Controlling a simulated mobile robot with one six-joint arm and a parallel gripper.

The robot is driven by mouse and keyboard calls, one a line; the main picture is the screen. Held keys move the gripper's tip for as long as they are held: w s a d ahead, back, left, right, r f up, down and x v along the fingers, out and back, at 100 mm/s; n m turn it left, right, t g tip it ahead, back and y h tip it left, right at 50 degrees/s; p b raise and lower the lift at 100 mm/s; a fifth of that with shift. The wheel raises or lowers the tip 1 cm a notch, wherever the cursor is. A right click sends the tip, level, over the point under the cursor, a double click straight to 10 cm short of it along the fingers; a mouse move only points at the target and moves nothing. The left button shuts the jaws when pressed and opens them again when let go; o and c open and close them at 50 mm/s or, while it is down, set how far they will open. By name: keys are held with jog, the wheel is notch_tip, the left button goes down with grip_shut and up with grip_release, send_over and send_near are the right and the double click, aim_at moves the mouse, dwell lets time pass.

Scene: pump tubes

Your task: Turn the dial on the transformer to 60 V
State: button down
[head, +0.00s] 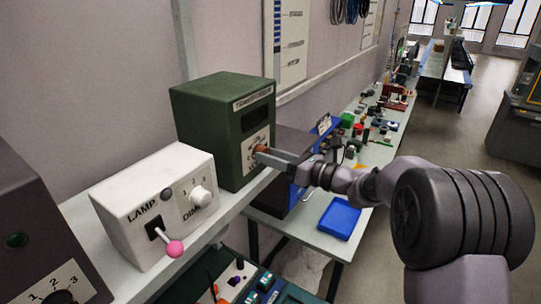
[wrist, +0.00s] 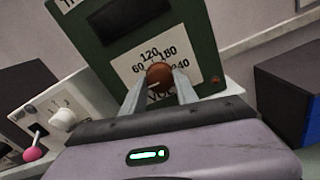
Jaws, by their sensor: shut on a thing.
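The green transformer (head: 222,125) stands on the shelf, its labelled front facing my arm. It also shows in the wrist view (wrist: 185,30), tilted. Its brown round dial (wrist: 158,74) sits on a white plate marked 60, 120, 180 and 240. My gripper (wrist: 159,82) is shut on the dial, one finger on each side. In the head view my gripper (head: 264,155) reaches the transformer's front from the right and hides most of the dial (head: 261,149). I cannot tell which number the dial points to.
A white lamp box (head: 150,195) with a dimmer knob and pink-tipped lever stands left of the transformer. A dark grey box (head: 40,235) is at the lower left. A blue tray (head: 340,218) lies on the lower bench to the right, with many small items behind it.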

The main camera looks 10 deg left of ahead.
jog(key=shift+m+p, duration=4.2)
jog(key=shift+p, duration=0.15)
jog(key=c, duration=0.9)
grip_release()
jog(key=shift+c, duration=0.2)
jog(key=shift+d, duration=0.15)
jog(key=b+v, duration=0.4)
jog(key=v, duration=1.3)
